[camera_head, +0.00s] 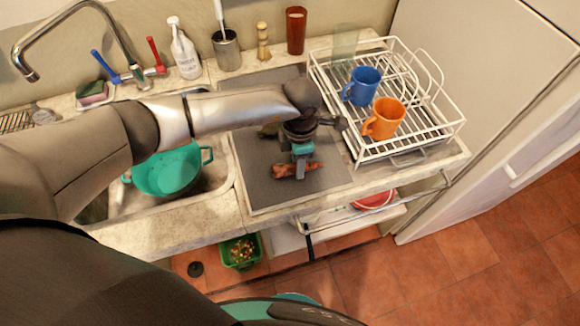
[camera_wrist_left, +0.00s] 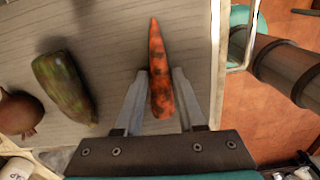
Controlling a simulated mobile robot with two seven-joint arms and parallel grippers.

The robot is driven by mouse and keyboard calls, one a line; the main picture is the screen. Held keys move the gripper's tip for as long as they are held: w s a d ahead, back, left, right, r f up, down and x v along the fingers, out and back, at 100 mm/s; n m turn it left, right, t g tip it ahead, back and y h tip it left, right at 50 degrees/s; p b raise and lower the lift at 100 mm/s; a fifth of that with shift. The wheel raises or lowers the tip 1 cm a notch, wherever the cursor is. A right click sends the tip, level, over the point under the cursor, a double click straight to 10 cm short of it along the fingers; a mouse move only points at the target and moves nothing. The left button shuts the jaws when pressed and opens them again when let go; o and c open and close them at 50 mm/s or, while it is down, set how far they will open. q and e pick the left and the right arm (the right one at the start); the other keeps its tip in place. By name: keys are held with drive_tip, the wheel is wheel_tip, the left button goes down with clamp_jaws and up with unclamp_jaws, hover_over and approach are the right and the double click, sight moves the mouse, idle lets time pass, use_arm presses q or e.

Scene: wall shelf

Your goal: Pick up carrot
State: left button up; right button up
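The orange-red carrot (camera_head: 285,170) lies on the grey mat (camera_head: 262,192) on the counter. In the left wrist view the carrot (camera_wrist_left: 157,62) points away from my gripper, its thick end between the fingers. My left gripper (camera_head: 300,166) is directly over the carrot, reaching down. In the left wrist view its two fingers (camera_wrist_left: 159,74) are apart, one on each side of the carrot, with narrow gaps showing. Whether the fingertips are level with the carrot is hard to tell. My right gripper is not in view.
A green mottled vegetable (camera_wrist_left: 64,88) and a round brown-red one (camera_wrist_left: 20,112) lie left of the carrot in the left wrist view. A white dish rack (camera_head: 440,128) with blue (camera_head: 362,85) and orange mugs (camera_head: 384,119) stands right. The sink holds a green colander (camera_head: 168,176).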

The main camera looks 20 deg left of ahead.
use_arm(q)
clamp_jaws()
drive_tip(key=shift+r, duration=0.15)
